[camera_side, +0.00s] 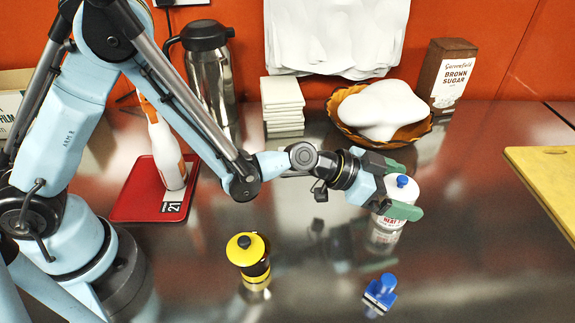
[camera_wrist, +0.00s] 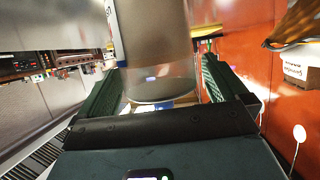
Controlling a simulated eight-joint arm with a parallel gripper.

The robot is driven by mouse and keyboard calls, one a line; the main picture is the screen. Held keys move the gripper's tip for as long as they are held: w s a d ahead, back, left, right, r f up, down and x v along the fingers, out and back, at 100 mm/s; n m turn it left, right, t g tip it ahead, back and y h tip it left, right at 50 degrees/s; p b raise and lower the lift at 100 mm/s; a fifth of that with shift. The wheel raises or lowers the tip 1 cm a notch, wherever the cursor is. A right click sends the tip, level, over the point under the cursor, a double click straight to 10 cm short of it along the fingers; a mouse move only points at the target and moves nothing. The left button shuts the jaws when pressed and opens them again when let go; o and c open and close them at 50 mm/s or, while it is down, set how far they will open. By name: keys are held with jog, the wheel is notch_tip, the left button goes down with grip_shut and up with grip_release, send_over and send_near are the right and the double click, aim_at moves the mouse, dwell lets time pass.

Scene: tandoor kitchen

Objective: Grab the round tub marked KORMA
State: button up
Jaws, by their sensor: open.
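No tub with a readable KORMA mark shows. A white, round container with a blue knob on top (camera_side: 402,183) stands at the right of centre in the side view; part of its red lettering is visible and seems to read HEAT. My gripper (camera_side: 406,190) is open, with one green finger on either side of this container. In the wrist view a greyish, see-through-looking cylinder (camera_wrist: 155,50) stands between the two green fingers of my gripper (camera_wrist: 160,78). Whether the fingers touch it, I cannot tell. The fingers and wrist hide part of the container.
A yellow-lidded jar (camera_side: 248,250) and a blue stamp-like item (camera_side: 380,292) stand in front. Behind are a basket (camera_side: 345,130), a brown sugar box (camera_side: 446,75), white stacked squares (camera_side: 283,105) and a steel flask (camera_side: 211,75). A yellow board (camera_side: 548,180) lies right.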

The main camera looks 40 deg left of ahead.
jog(key=shift+c, duration=0.5)
jog(key=c, duration=1.1)
jog(key=shift+r, duration=0.15)
